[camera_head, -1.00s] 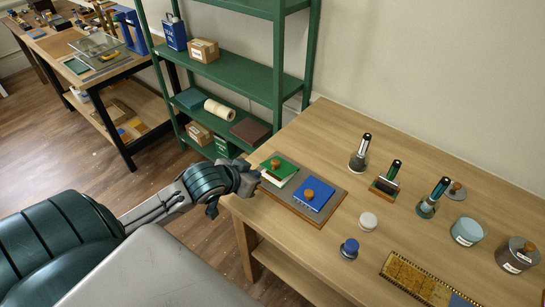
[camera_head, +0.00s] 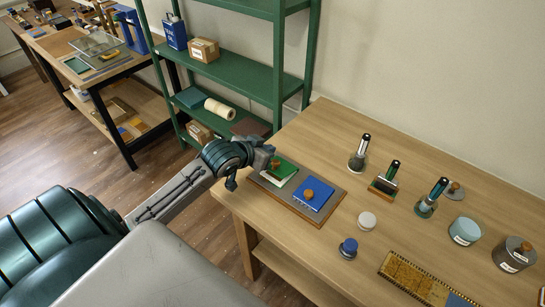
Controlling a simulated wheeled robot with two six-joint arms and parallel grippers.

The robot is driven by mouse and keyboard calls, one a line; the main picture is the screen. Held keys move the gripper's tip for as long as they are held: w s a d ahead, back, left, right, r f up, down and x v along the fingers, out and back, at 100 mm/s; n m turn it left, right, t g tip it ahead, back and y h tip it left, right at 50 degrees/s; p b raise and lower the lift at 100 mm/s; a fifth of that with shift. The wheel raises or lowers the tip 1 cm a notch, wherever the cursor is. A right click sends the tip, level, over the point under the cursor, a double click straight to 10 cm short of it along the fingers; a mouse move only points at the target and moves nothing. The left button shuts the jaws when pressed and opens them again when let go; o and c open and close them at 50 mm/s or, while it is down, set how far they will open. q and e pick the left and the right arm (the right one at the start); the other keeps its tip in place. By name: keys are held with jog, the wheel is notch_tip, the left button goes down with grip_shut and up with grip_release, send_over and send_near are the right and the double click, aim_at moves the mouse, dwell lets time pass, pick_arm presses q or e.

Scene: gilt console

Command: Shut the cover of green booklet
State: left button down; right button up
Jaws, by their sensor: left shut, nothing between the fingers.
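The green booklet (camera_head: 284,177) lies on a grey-brown board (camera_head: 300,210) at the left end of the wooden table. It has a round orange-brown knob on its cover, and its white page edge shows at the front. The cover looks flat or nearly so; I cannot tell its exact angle. A blue booklet (camera_head: 313,195) with a like knob lies beside it on the right. My left gripper (camera_head: 268,163) is shut and empty, at the green booklet's upper left, overlapping its edge in the picture. I cannot tell whether it touches. My right gripper is not in view.
Several brush-like tools with upright handles (camera_head: 360,152) stand to the right on the table (camera_head: 400,225). A white round lid (camera_head: 367,220) and a blue-topped jar (camera_head: 348,248) stand nearer. A green shelf (camera_head: 235,70) rises behind. The table's left edge is close to the board.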

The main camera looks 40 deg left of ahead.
aim_at(274, 164)
pick_arm(q)
jog(key=p+x, duration=0.1)
jog(key=x, duration=0.3)
jog(key=shift+w+d, duration=0.1)
jog(key=shift+w, duration=0.2)
jog(key=f, duration=0.1)
jog(key=s+f+p, duration=0.1)
jog(key=shift+f, duration=0.3)
jog(key=shift+s+f+p, duration=0.35)
jog(key=shift+f+p, duration=0.1)
jog(key=shift+f, duration=0.2)
jog(key=shift+w+f, duration=0.1)
